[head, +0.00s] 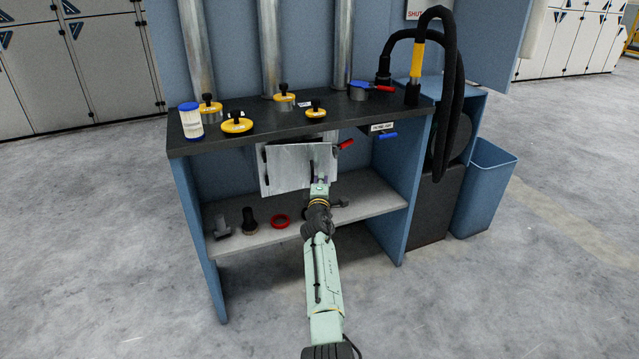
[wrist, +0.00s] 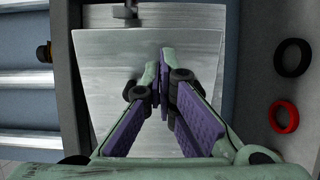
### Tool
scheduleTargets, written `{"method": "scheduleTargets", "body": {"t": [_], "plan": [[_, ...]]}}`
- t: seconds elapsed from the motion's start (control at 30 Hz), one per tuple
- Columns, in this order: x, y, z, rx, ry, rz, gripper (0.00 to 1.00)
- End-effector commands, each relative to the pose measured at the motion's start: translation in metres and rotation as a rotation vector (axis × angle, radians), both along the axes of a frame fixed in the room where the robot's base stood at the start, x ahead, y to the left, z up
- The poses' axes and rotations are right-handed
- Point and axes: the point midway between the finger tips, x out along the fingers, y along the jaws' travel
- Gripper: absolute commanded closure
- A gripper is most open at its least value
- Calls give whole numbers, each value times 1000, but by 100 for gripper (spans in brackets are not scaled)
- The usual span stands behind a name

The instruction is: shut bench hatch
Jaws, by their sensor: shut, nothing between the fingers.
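The bench hatch (head: 285,170) is a pale grey metal panel under the front of the dark bench top (head: 255,118). It looks tilted against the panel behind it, so it seems ajar; how far is hard to tell. It fills the middle of the wrist view (wrist: 105,65). My gripper (head: 320,184) is at the hatch's right part in the head view. In the wrist view its purple-padded fingers (wrist: 163,78) are together and empty, over the hatch face. Whether the fingertips touch the panel cannot be told.
The lower shelf (head: 370,198) holds a red ring (head: 280,221) and dark fittings. Yellow-rimmed caps and a white jar (head: 191,122) stand on top. A blue bin (head: 485,185) stands right; the floor in front is clear.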

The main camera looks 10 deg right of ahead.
Motion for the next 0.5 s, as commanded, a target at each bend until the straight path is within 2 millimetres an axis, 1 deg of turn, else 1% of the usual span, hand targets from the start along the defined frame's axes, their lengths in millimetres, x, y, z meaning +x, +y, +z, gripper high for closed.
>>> {"method": "scheduleTargets", "body": {"t": [0.03, 0.17, 0.3, 0.5], "plan": [[3, -4, 2, -4, 2, 14, 100], [11, -7, 3, -5, 1, 62, 100], [19, -7, 1, -3, 2, 107, 100], [25, -7, 1, 0, 1, 145, 100]]}}
